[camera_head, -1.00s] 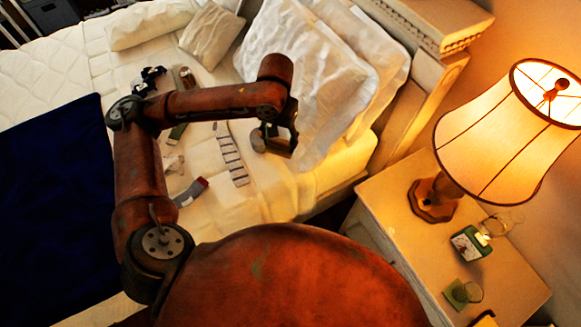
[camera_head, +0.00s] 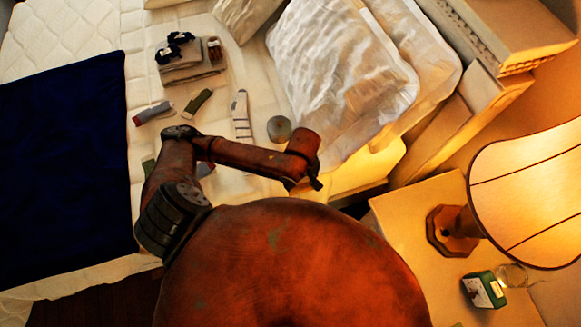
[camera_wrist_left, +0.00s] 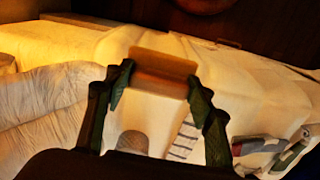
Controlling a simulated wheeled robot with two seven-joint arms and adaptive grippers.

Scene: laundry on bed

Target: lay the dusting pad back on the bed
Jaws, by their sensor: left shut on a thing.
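My left gripper (camera_wrist_left: 160,85) is shut on a flat rectangular piece, tan above and reddish brown below, which I take to be the dusting pad (camera_wrist_left: 162,72). The pad sits between the two fingertips in the left wrist view, with pale bedding behind it. In the head view my left gripper (camera_head: 305,183) is small and dark at the end of the arm, near the bed's near edge, and the pad cannot be made out there. The bed (camera_head: 228,178) spreads white beneath and beyond the arm. My right gripper is not in view.
A grey round thing (camera_head: 279,128), a striped sock (camera_head: 241,112), a grey-and-red sock (camera_head: 152,112) and folded clothes (camera_head: 190,72) lie on the bed. A navy blanket (camera_head: 60,170) covers its left. Pillows (camera_head: 340,75) lie behind; a nightstand (camera_head: 405,215) with lamp (camera_head: 530,195) stands right.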

